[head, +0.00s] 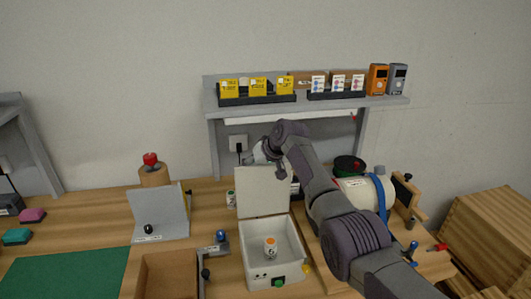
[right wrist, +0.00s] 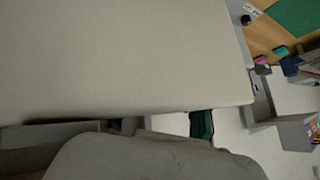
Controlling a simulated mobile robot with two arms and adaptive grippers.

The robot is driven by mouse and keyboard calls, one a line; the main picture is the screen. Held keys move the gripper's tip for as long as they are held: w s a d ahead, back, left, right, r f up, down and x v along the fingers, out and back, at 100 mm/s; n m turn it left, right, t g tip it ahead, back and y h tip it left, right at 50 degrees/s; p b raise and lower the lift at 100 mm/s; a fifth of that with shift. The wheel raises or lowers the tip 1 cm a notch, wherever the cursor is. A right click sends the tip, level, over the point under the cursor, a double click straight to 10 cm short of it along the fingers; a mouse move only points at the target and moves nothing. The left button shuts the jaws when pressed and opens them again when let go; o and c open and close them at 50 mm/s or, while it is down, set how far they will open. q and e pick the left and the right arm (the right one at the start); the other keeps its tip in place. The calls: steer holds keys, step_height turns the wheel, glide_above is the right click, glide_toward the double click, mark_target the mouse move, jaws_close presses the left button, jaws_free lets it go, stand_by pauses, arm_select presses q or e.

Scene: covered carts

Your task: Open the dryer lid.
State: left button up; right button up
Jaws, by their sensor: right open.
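The dryer is a white open-topped box (head: 257,268) with a green knob on its front, in the head view. Its pale lid (head: 262,191) stands raised and roughly upright at the back edge. A small white jar with an orange top (head: 270,247) is inside the box. My right arm reaches in from the right, and its gripper (head: 252,158) is open at the lid's top edge, partly hidden by the arm's wrist. The lid (right wrist: 120,55) fills much of the right wrist view; whether the fingers touch it I cannot tell. My left gripper is not in view.
A grey angled stand (head: 162,215) and a brown open box (head: 168,275) are left of the dryer. A white cylinder with a blue band (head: 362,192) is to the right. A shelf (head: 310,106) with small boxes is behind. A green mat (head: 65,272) is clear.

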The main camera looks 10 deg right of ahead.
steer(key=v, duration=1.1)
steer(key=shift+r, duration=0.25)
